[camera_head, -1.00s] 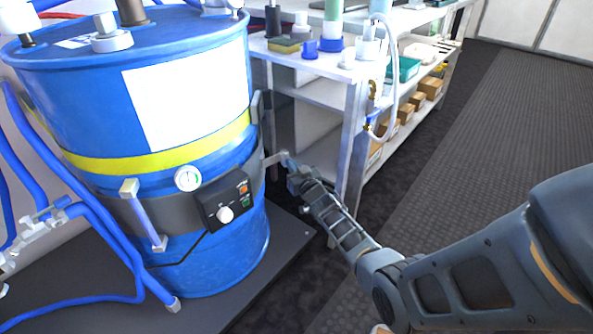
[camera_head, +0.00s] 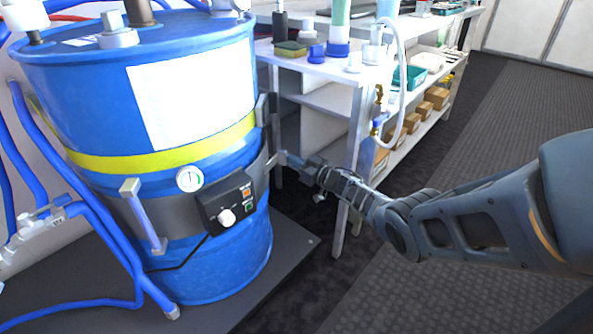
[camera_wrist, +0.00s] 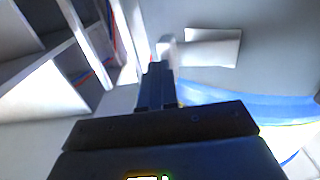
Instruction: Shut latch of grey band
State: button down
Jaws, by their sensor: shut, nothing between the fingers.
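The grey band (camera_head: 179,217) wraps the lower half of the blue drum (camera_head: 80,110). Its latch (camera_head: 270,161) is at the drum's right side, partly hidden by the curve of the drum and my gripper. My gripper (camera_head: 284,158) is shut and empty, with its tip at the latch, coming from the right. In the wrist view the shut fingers (camera_wrist: 158,78) point at the left end of a light grey lever (camera_wrist: 208,48), which appears to be the latch. They look very close to it; I cannot tell whether they touch.
A control box (camera_head: 229,203) and a gauge (camera_head: 190,179) sit on the drum's front, beside a pale upright handle (camera_head: 144,216). A workbench (camera_head: 330,70) with shelves stands close behind my gripper. Blue hoses (camera_head: 75,200) run at left. Floor at right is open.

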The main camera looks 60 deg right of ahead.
jog(key=shift+w+d+n+y+b, duration=0.3)
jog(key=shift+w+n+y+b, duration=0.3)
jog(key=shift+y+b, duration=0.35)
jog(key=shift+w+d+n+y+b, duration=0.3)
jog(key=shift+w+n+y+b, duration=0.1)
jog(key=shift+n+y+b, duration=0.55)
jog(key=shift+w+y, duration=0.15)
jog(key=shift+y, duration=0.25)
jog(key=shift+w+d+b, duration=0.2)
jog(key=shift+w+b, duration=0.2)
jog(key=shift+b, duration=0.7)
jog(key=shift+w+r+b, duration=0.1)
jog(key=shift+w+b, duration=0.2)
jog(key=shift+w, duration=0.05)
jog(key=s+p, duration=0.4)
jog(key=s, duration=0.4)
jog(key=shift+s+d, duration=0.15)
jog(key=shift+d, duration=0.05)
jog(key=shift+s, duration=0.1)
